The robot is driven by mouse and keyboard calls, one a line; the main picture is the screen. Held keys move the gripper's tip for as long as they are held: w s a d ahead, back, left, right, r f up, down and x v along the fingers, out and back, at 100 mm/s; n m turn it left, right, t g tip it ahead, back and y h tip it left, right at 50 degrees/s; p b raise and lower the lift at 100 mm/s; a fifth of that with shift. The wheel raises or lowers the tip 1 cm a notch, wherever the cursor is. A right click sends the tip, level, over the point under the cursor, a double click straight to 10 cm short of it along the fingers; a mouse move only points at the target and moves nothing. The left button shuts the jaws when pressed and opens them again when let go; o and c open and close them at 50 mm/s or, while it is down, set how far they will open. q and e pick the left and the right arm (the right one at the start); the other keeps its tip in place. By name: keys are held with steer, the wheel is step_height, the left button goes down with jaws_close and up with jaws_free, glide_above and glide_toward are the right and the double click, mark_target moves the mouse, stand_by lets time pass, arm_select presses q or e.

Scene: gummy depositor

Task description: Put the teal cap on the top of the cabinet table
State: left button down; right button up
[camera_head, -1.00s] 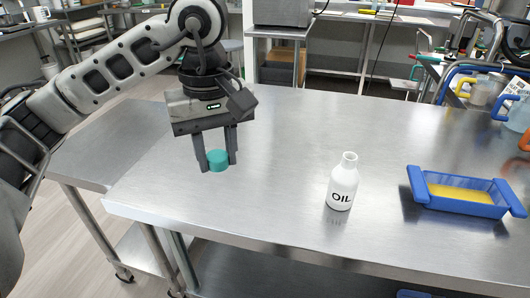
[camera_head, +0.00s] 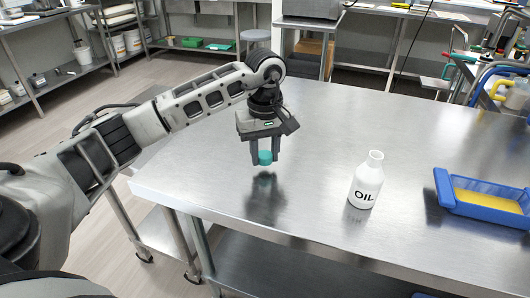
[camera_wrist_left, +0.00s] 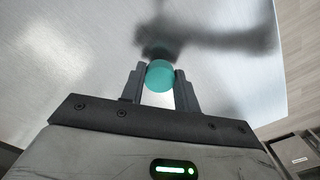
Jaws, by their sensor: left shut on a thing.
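The teal cap (camera_head: 265,157) is a short round cylinder held between the two fingers of my left gripper (camera_head: 265,162). The gripper points down, shut on the cap, and holds it above the steel table (camera_head: 330,125), with a dark reflection below. In the left wrist view the cap (camera_wrist_left: 160,75) sits between the fingertips (camera_wrist_left: 160,83) over the bare metal top. I cannot tell for certain which surface is the cabinet table. My right gripper is not in view.
A white oil bottle (camera_head: 366,182) stands uncapped on the steel table, right of the gripper. A blue tray (camera_head: 446,190) with yellow inside lies further right. Pitchers (camera_head: 516,95) stand at the right back. The tabletop behind the bottle is clear. Floor shows at the left.

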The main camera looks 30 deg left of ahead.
arm_select(q)
steer(key=shift+f, duration=0.4)
steer(key=shift+f+b, duration=0.35)
steer(key=shift+f, duration=0.25)
steer(key=c, duration=1)
jaws_free()
steer(key=shift+c, duration=0.2)
